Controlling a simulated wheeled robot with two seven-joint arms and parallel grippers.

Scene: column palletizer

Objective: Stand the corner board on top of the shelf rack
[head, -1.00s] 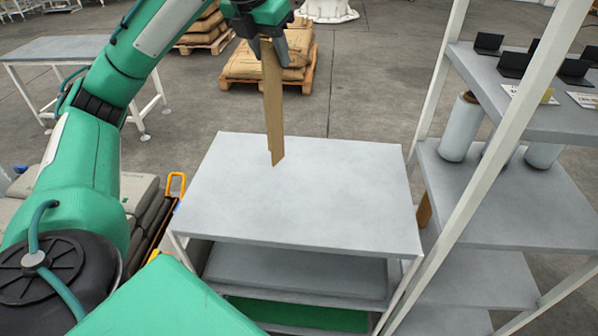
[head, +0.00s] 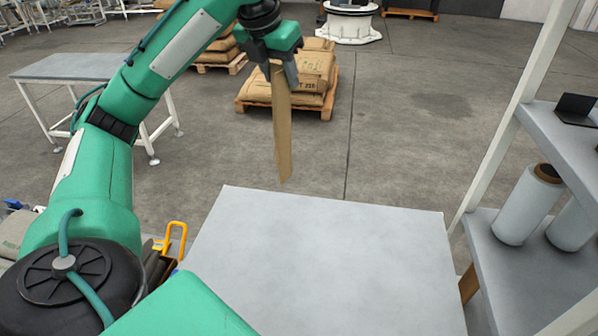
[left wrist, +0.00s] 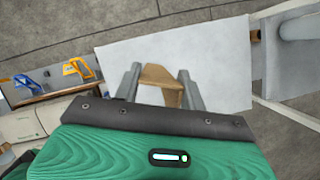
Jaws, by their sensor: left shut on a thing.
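A tan corner board (head: 281,125) hangs upright from my left gripper (head: 279,76), which is shut on its upper end. In the left wrist view the board (left wrist: 163,79) shows end-on between the two fingers (left wrist: 157,87). The grey top of the shelf rack (head: 330,255) lies below and in front of me. In the head view the board's lower end shows just beyond the rack's far edge; in the left wrist view the board shows against the rack top (left wrist: 215,60). The gap between them is hard to judge. My right gripper is not in view.
The rack top is bare. A taller white-framed shelf with wrapped rolls (head: 527,204) and a dark box (head: 575,109) stands close on the right. Sacks on a pallet (head: 305,80) and a grey table (head: 80,66) stand behind. Yellow-handled items (head: 175,240) are at left.

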